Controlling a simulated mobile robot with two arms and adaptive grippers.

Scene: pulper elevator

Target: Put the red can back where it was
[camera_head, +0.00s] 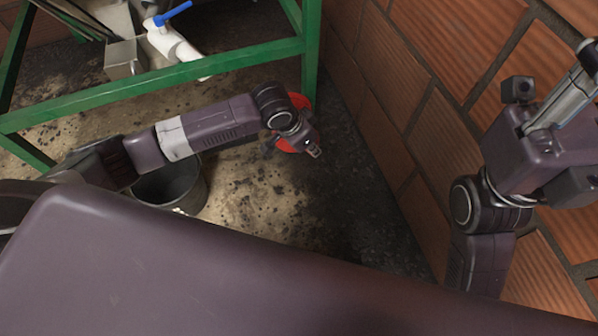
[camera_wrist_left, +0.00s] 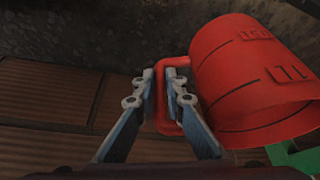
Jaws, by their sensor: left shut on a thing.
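The red can (camera_wrist_left: 250,75) is a cylindrical measuring can with raised markings and a side handle (camera_wrist_left: 160,95). In the left wrist view my left gripper (camera_wrist_left: 164,85) is shut on that handle, with the can's body to the right of the fingers. In the head view the can (camera_head: 301,103) shows as a red patch behind my left wrist, mostly hidden by it. My left gripper (camera_head: 312,150) is over the dark floor near the brick wall. My right arm is at the right edge of the head view, and its fingertips are not clearly visible.
A green metal frame (camera_head: 160,87) stands at the back left, with a white pipe and blue-handled valve (camera_head: 172,14) behind it. A dark bucket (camera_head: 178,190) stands on the floor below my left arm. A brick wall (camera_head: 430,120) rises on the right.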

